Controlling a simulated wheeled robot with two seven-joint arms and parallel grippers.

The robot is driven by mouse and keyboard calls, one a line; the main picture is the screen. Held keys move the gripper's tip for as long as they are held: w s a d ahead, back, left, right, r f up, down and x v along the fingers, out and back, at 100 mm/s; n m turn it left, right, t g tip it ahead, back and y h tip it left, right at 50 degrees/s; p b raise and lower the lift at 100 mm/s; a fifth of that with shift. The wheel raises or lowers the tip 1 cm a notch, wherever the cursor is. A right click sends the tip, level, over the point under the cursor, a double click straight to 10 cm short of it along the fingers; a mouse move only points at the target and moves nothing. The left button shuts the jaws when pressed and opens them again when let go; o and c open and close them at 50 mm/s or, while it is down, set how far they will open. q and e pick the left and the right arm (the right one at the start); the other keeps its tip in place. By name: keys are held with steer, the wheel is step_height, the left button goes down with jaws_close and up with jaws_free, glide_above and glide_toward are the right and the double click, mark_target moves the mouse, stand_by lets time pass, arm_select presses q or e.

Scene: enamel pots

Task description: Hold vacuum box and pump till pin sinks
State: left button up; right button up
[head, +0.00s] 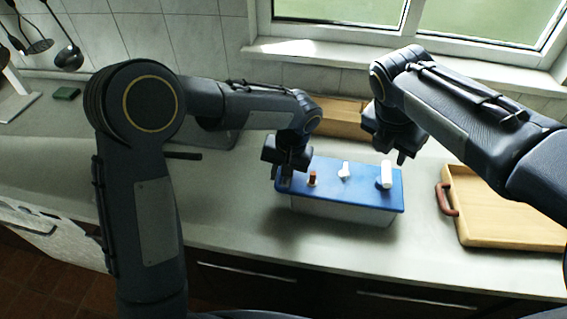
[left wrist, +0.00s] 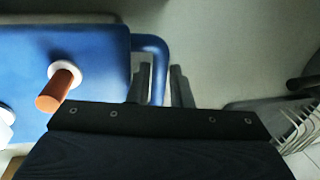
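The vacuum box (head: 345,210) is a pale box with a blue lid (head: 325,196) on the counter. On the lid stand a reddish-brown pin (head: 312,178), a small white fitting (head: 344,170) and a larger white pump handle (head: 386,174). The pin also shows upright, on a white collar, in the left wrist view (left wrist: 57,92). My left gripper (head: 289,170) is at the lid's left end, its fingers (left wrist: 161,85) on either side of a blue side handle (left wrist: 157,60), apparently closed on it.
A wooden tray (head: 510,236) with a reddish handle (head: 446,198) lies to the right of the box. A wooden board (head: 345,118) stands behind, near the wall. Utensils (head: 68,55) hang at upper left. The counter in front of the box is clear.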

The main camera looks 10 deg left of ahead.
arm_select(q)
steer(key=shift+a+f, duration=0.15)
steer(key=shift+f, duration=0.55)
steer(key=shift+a+f, duration=0.1)
steer(key=shift+f, duration=0.55)
steer(key=shift+c, duration=0.4)
jaws_close()
arm_select(e)
steer(key=shift+o, duration=0.5)
